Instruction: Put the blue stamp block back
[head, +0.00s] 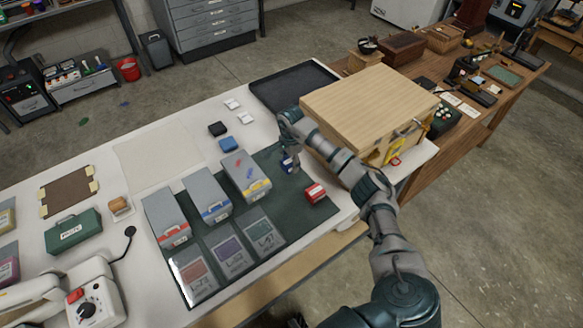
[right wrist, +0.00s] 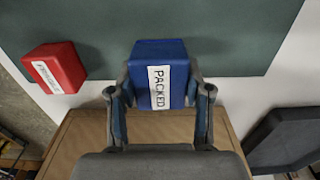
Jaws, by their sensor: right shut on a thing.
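The blue stamp block (right wrist: 172,55) carries a white label reading PACKED. My right gripper (right wrist: 158,98) is shut on it, one finger on each side, in the right wrist view. In the head view the blue block (head: 289,164) shows small below my right gripper (head: 288,152), at the right edge of the dark green mat (head: 280,215). I cannot tell whether it touches the surface. A red stamp block (head: 315,193) with a white label stands on the mat nearer to me; it also shows in the right wrist view (right wrist: 54,67). My left gripper is not in view.
A large wooden box (head: 368,100) stands close to the right of my gripper. A black tray (head: 293,86) lies behind. Grey boxes (head: 208,200) stand on the mat's left part.

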